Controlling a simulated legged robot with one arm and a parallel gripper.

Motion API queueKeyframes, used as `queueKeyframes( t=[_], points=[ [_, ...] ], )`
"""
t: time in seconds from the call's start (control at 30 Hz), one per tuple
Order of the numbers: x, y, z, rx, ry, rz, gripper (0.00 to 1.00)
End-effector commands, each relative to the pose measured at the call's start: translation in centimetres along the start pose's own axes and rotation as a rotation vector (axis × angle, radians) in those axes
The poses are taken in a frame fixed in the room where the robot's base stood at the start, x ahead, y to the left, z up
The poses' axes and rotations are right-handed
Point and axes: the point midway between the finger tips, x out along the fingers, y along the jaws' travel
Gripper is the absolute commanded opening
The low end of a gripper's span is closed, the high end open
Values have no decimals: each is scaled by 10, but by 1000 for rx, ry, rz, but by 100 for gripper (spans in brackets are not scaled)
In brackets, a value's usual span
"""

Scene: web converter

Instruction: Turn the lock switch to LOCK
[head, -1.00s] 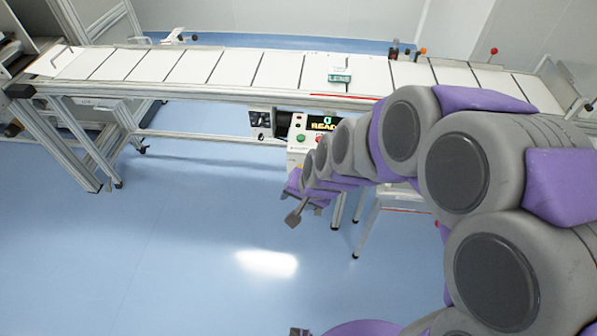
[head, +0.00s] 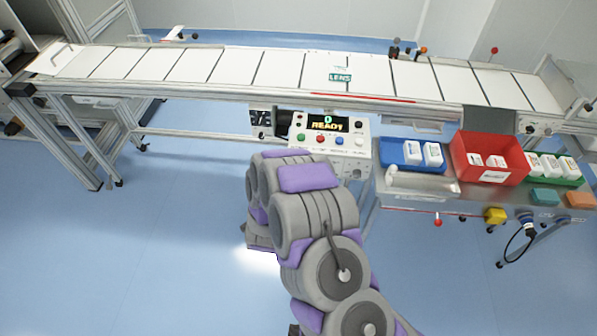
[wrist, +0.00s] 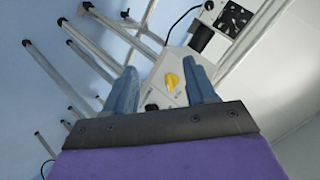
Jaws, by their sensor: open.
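A yellow rotary switch (wrist: 171,80) sits on the face of a pale box (wrist: 158,88) in the wrist view. Its lettering is too small to read, and I cannot tell which position it points to. My gripper (wrist: 161,66) is open, its two blue-grey fingers on either side of the switch in the picture. I see no contact with the switch. In the head view the control box (head: 355,137) shows a lit READY display (head: 328,124) and coloured buttons. My arm hides my gripper there, and the yellow switch does not show.
A conveyor (head: 230,70) runs behind the control box, with a LENS sign (head: 340,77). To the right are a blue tray (head: 400,163), a red bin (head: 458,160) and a green tray (head: 568,182) on a metal shelf. Metal legs and bars (wrist: 98,68) surround the box below. Left floor is clear.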

Motion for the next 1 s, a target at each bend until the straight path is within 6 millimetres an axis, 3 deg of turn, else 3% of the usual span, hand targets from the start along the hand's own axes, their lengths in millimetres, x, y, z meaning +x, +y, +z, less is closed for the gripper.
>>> queueKeyframes(
  t=[0.2,0.4,0.73,1.0],
  points=[
    [6,42,-7,-31,203,-107,56],
    [-4,64,-23,-90,358,-254,56],
    [-16,69,-36,-138,444,-379,56],
    [8,58,-48,-136,447,-380,56]
  ],
)
